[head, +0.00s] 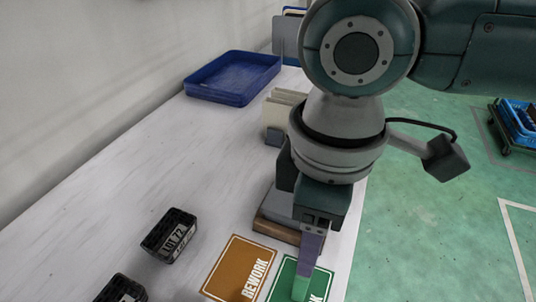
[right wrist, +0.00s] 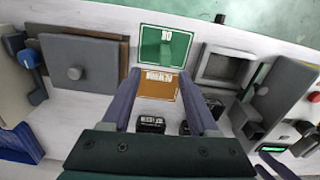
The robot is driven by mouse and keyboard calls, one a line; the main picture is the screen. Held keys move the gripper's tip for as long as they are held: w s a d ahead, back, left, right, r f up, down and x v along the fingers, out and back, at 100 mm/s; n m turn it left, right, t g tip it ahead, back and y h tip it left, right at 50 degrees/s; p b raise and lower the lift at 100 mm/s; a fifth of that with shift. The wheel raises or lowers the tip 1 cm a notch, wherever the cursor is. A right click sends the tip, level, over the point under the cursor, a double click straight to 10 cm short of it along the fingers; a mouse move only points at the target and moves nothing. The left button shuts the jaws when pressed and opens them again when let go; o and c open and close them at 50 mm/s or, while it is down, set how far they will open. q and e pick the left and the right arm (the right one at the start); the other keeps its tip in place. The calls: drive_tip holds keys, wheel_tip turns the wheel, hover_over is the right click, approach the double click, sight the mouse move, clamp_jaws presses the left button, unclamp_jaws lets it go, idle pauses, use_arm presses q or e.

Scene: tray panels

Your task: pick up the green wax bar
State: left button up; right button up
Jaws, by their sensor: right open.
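In the right wrist view, a small bright green strip (right wrist: 273,149) lies at the lower right, too small to identify. There my right gripper (right wrist: 161,72) is open, its two fingers apart with nothing seen between them, above the cards.
An orange REWORK card (head: 240,268) lies beside the green card. Black LOT boxes (head: 170,236) stand left of it. A blue tray (head: 233,77) is at the back. In the right wrist view, a grey knobbed plate (right wrist: 80,66) and a grey frame (right wrist: 228,65) flank the cards.

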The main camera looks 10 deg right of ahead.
sight(301, 283)
drive_tip(key=f, duration=0.2)
drive_tip(key=shift+s+a+f, duration=0.15)
drive_tip(key=shift+s+f, duration=0.15)
drive_tip(key=shift+s, duration=0.05)
drive_tip(key=shift+a+f+b, duration=0.1)
drive_tip(key=shift+f+b, duration=0.5)
drive_tip(key=shift+f, duration=2.2)
drive_tip(key=shift+c, duration=0.3)
clamp_jaws()
